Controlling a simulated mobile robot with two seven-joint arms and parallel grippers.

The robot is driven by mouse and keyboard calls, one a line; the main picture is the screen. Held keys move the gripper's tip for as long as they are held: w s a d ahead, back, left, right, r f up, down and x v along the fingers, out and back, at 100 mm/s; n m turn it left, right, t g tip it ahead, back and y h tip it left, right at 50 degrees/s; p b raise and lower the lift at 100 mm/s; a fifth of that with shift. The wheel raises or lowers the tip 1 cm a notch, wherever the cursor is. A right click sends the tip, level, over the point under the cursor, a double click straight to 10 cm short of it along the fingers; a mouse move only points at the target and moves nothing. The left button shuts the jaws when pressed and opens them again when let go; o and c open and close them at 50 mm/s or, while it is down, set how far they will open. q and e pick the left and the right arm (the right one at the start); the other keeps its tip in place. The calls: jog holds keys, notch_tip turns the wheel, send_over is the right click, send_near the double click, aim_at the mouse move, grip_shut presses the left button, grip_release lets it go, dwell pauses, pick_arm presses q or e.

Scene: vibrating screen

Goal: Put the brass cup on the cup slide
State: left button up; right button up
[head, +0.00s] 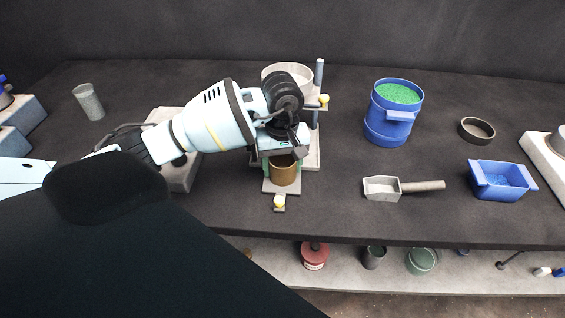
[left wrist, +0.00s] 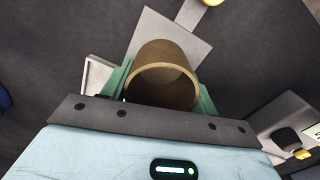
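The brass cup (head: 285,172) is upright at the front of the grey stand in the head view, and its open mouth shows in the left wrist view (left wrist: 162,88). My left gripper (head: 282,160) is over it from above, with green fingers on both sides of the cup and seemingly against its wall. The cup slide (head: 269,188) is a flat grey plate with a yellow knob, directly below the cup; it also shows in the left wrist view (left wrist: 150,30). I cannot tell whether the cup's base touches it. My right gripper is not in view.
A pale sieve bowl (head: 287,74) and a post stand behind my gripper. To the right are a blue bucket of green grains (head: 388,125), a scoop (head: 382,188), a dark ring (head: 477,130) and a blue tray (head: 502,185). A grey cup (head: 89,103) stands at left.

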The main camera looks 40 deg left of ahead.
pick_arm(q)
jog(key=o, duration=0.4)
jog(key=shift+o, duration=0.2)
notch_tip(320, 180, up, 12)
jog(key=shift+r, duration=0.2)
dwell(0.3)
